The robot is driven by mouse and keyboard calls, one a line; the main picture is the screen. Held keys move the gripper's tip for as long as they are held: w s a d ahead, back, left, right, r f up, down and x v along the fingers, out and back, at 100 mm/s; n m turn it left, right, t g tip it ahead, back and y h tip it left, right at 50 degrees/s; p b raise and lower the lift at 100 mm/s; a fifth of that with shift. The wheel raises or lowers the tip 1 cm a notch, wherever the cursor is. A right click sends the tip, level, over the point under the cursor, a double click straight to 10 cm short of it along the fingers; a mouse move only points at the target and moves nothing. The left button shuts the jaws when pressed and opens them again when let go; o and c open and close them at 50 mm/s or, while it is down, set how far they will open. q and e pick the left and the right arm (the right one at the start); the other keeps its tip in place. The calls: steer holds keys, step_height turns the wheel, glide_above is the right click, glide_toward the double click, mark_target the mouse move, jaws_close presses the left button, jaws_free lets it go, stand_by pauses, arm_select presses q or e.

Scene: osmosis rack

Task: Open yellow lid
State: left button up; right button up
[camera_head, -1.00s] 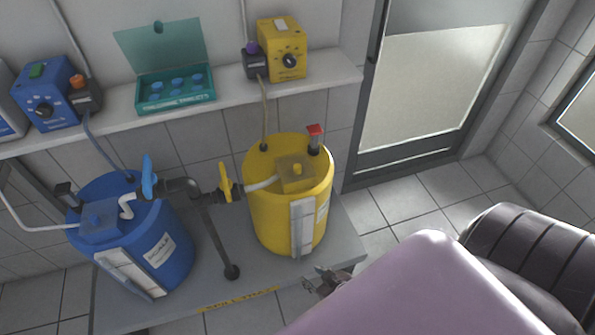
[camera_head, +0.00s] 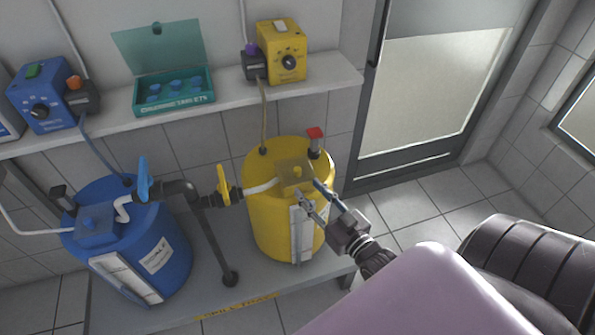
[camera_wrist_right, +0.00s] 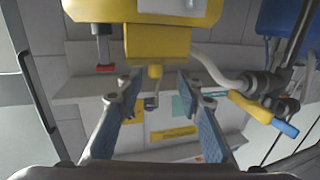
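The yellow lid (camera_head: 294,178) is a square box-like cover with a small knob (camera_head: 296,170), on top of the yellow drum (camera_head: 262,215). It looks closed. In the right wrist view the yellow lid (camera_wrist_right: 158,44) appears upside down at the top, with its knob (camera_wrist_right: 155,71) pointing down between the fingers. My right gripper (camera_head: 309,190) is open at the lid's front right; in the wrist view the right gripper (camera_wrist_right: 156,88) has its two fingers apart on either side of the knob, with no contact visible. My left gripper is not in view.
A white hose and a pipe with a yellow valve handle (camera_head: 223,184) stand left of the lid. A red-capped fitting (camera_head: 315,142) rises behind it at right. A blue drum (camera_head: 160,262) stands left. A shelf (camera_head: 228,103) with pumps and a teal tablet box (camera_head: 174,92) is above.

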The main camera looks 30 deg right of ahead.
mark_target(300, 175)
steer(key=w+b, duration=0.1)
steer(key=w, duration=0.1)
steer(key=w+b, duration=0.1)
steer(key=w, duration=0.3)
steer(key=shift+w+d+r+b, duration=0.2)
steer(key=shift+w+d+b, duration=0.05)
steer(key=shift+d+b, duration=0.15)
steer(key=shift+w+r, duration=0.15)
steer(key=shift+w, duration=0.5)
steer(key=shift+c, duration=0.4)
jaws_close()
